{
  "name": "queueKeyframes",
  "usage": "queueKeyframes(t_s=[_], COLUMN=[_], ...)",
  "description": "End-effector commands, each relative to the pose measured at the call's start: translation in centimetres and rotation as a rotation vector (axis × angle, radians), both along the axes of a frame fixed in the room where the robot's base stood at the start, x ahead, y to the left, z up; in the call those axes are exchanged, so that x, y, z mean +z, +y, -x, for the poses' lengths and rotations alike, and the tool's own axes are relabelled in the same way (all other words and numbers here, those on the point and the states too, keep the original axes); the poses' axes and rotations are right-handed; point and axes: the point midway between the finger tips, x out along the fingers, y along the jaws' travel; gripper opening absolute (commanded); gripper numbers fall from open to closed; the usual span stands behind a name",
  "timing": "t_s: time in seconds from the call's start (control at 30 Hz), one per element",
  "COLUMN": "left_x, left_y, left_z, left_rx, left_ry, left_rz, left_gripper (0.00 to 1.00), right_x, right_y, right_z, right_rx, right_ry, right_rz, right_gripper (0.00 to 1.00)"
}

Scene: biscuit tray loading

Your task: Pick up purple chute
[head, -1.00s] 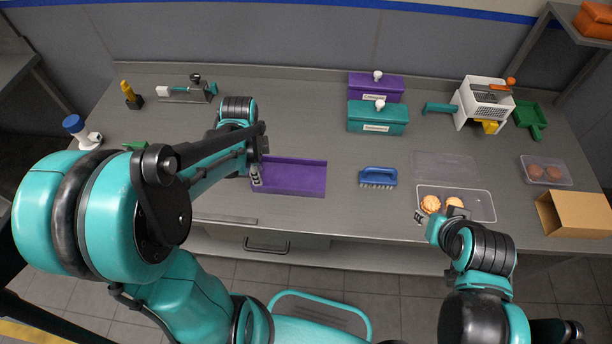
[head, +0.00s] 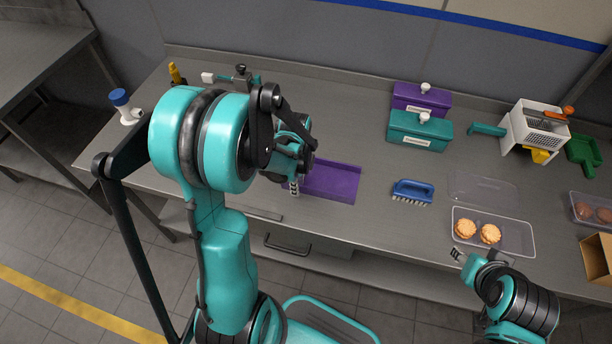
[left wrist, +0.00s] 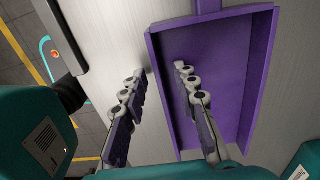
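The purple chute (head: 333,182) is a shallow, walled tray lying on the steel table. It also shows in the left wrist view (left wrist: 228,52), with a narrow purple piece at its far end. My left gripper (head: 293,187) is at the chute's left side. In the left wrist view my left gripper (left wrist: 160,72) is open, with one finger outside the chute's side wall and the other over its inside. The wall lies between the fingers, with gaps visible. My right gripper (head: 458,255) is by the front edge of the clear biscuit tray; its opening is too small to judge.
A blue brush (head: 412,191) lies right of the chute. The clear tray (head: 513,250) holds two biscuits. Teal (head: 420,139) and purple (head: 420,98) boxes stand behind. A white grater-like box (head: 535,128) is at the back right. Table between chute and brush is clear.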

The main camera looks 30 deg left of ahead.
Motion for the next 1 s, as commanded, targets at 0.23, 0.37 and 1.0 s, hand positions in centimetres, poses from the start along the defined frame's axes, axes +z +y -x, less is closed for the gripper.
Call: queueKeyframes(t_s=[0.23,0.37,1.0], left_x=[0.1,0.1,5.2], left_y=[0.0,0.0,-0.9], left_z=[0.0,0.0,0.0], left_rx=[0.000,0.000,-0.005], left_ry=[0.000,0.000,0.000], left_rz=[0.000,0.000,0.001], left_gripper=[0.00,0.00,0.00], right_x=[0.1,0.1,2.7], right_y=[0.0,0.0,0.0], right_z=[0.0,0.0,0.0], right_rx=[0.000,0.000,0.000], right_ry=[0.000,0.000,0.000], right_rz=[0.000,0.000,0.000], right_gripper=[0.40,0.40,0.40])
